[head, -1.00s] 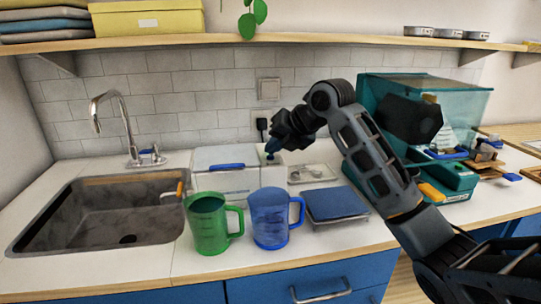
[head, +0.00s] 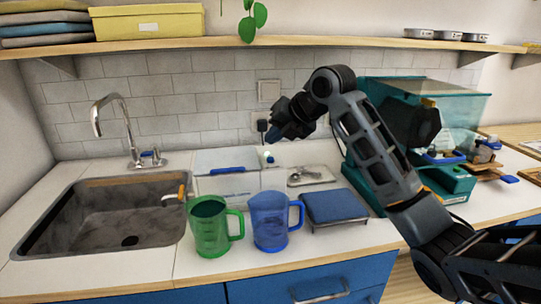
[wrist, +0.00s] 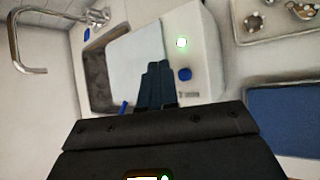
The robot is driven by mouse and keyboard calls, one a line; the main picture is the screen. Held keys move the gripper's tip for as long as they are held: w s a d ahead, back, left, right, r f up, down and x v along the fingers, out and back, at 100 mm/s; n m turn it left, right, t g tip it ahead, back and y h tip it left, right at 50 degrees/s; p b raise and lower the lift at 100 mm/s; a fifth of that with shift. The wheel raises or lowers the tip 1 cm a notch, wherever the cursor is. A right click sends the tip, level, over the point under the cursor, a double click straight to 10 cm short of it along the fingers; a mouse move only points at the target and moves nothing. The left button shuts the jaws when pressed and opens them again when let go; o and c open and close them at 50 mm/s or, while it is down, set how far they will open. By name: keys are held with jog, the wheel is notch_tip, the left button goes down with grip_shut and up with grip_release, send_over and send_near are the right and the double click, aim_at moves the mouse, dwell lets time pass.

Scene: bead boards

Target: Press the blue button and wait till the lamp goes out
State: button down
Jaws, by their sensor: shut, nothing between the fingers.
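The white appliance (head: 226,182) with a blue handle stands on the counter behind the mugs. On its right end is a blue button (wrist: 184,74), which also shows small in the head view (head: 270,159). Beside the button is a round lamp (wrist: 181,42), which glows bright greenish white. My gripper (head: 274,134) is shut and empty, raised above the button end and apart from it. In the wrist view, its blue fingertips (wrist: 157,68) show left of the button, over the pale lid.
A green mug (head: 208,228) and a blue mug (head: 268,222) stand in front of the appliance. A blue-topped scale (head: 334,205) and a small tray (head: 312,175) are to the right. The sink (head: 100,205) is left; a teal machine (head: 455,180) stands right.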

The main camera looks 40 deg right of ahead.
notch_tip(320, 180, up, 3)
jog(key=shift+f+p, duration=0.1)
jog(key=shift+p, duration=0.45)
dwell(0.5)
